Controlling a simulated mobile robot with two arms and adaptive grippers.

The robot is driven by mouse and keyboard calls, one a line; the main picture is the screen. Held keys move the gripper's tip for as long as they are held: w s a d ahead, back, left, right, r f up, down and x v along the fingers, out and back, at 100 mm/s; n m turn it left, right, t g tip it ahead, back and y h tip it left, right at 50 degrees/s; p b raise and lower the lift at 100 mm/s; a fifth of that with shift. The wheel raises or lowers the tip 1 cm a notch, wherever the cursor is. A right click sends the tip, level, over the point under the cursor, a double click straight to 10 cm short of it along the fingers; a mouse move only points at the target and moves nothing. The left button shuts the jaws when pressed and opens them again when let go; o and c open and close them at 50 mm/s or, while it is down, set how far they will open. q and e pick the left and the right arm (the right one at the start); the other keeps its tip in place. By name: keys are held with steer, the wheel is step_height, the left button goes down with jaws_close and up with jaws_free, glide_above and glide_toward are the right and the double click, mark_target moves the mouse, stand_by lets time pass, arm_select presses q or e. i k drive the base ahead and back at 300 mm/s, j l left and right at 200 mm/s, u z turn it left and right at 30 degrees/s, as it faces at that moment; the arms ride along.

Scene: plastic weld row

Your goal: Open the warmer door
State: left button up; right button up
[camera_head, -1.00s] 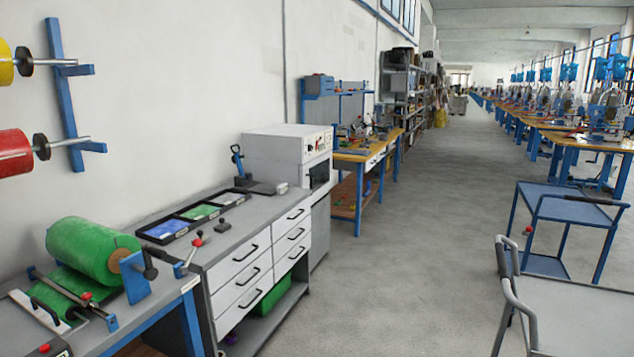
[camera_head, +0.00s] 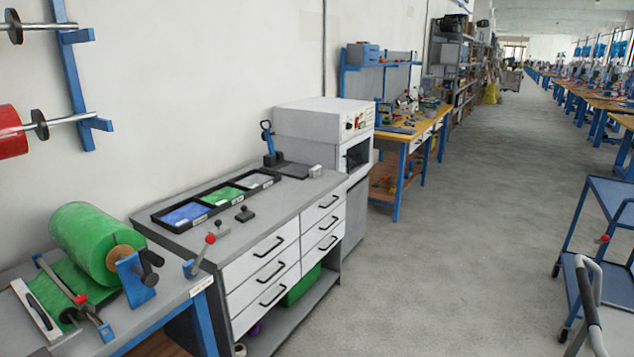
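A white box-shaped machine (camera_head: 325,130), which looks like the warmer, stands against the left wall just past the drawer bench. Its upper front has a control panel with a red button (camera_head: 350,124). Below the panel is a dark window or opening (camera_head: 357,155). The front faces right into the aisle and is seen at a steep angle, so I cannot tell whether its door is open or shut. Neither of my grippers is in view.
A grey bench with white drawers (camera_head: 262,268) stands before the machine. A green film roll (camera_head: 85,240) lies on the nearer table. A blue trolley (camera_head: 600,235) and a chair-like frame (camera_head: 590,310) stand at right. The aisle floor (camera_head: 450,230) between is clear.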

mark_target(341, 157)
steer(key=i+l+z, duration=0.2)
steer(key=i, duration=0.4)
steer(key=i+z, duration=0.25)
steer(key=i, duration=0.35)
steer(key=i+j+z, duration=0.2)
steer(key=i, duration=0.4)
steer(key=i+j+z, duration=0.2)
steer(key=i, duration=0.4)
